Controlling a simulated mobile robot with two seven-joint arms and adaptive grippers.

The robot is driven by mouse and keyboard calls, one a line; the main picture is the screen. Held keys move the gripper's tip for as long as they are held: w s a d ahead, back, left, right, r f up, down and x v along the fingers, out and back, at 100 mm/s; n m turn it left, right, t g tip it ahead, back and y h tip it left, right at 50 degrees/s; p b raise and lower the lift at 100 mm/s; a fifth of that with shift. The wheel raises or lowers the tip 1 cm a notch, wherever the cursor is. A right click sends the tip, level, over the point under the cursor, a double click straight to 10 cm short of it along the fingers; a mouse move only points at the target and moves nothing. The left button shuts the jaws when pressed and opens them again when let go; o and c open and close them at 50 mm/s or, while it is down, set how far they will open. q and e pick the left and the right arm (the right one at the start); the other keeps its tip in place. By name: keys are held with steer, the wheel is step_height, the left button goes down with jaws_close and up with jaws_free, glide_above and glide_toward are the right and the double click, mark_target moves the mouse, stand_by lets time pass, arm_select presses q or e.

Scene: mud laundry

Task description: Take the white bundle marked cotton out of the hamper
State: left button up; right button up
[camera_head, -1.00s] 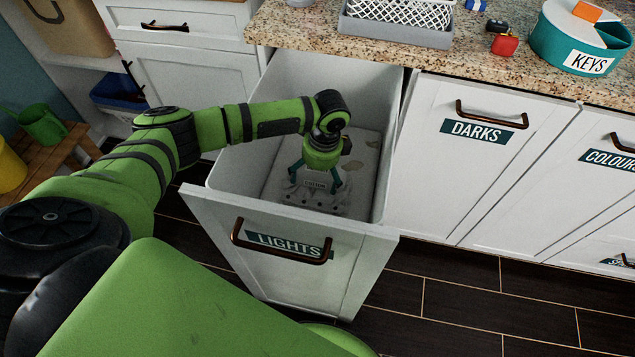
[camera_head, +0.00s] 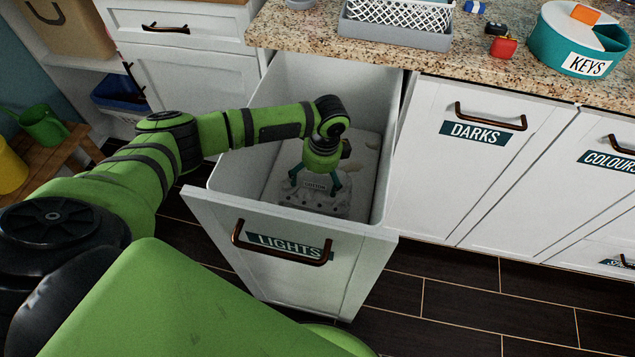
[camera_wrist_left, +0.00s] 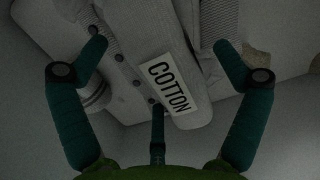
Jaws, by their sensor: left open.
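The white bundle marked cotton (camera_head: 316,199) lies low inside the pulled-out hamper marked LIGHTS (camera_head: 222,168). In the left wrist view the bundle (camera_wrist_left: 150,52) shows its COTTON label and dark round spots. My left gripper (camera_head: 316,186) points down into the hamper, just over the bundle. In the left wrist view the gripper (camera_wrist_left: 160,60) is open, with its fingers spread on either side of the labelled part. I cannot tell whether the fingertips touch the cloth. My right gripper is not in view.
Other pale cloth (camera_head: 361,155) lies deeper in the hamper. The hamper's walls surround my gripper closely, with its front panel (camera_head: 290,255) nearest me. The granite counter (camera_head: 420,62) stands behind, with a grey tray (camera_head: 393,36) and a teal KEYS container (camera_head: 568,62).

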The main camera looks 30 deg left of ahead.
arm_select(q)
steer(key=c, duration=1.8)
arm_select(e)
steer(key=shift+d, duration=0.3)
arm_select(q)
step_height(320, 180, up, 9)
steer(key=shift+r, duration=0.1)
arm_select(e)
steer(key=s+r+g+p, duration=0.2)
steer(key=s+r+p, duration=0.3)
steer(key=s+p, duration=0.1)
arm_select(q)
step_height(320, 180, up, 35)
steer(key=p, duration=2.7)
steer(key=shift+r, duration=0.2)
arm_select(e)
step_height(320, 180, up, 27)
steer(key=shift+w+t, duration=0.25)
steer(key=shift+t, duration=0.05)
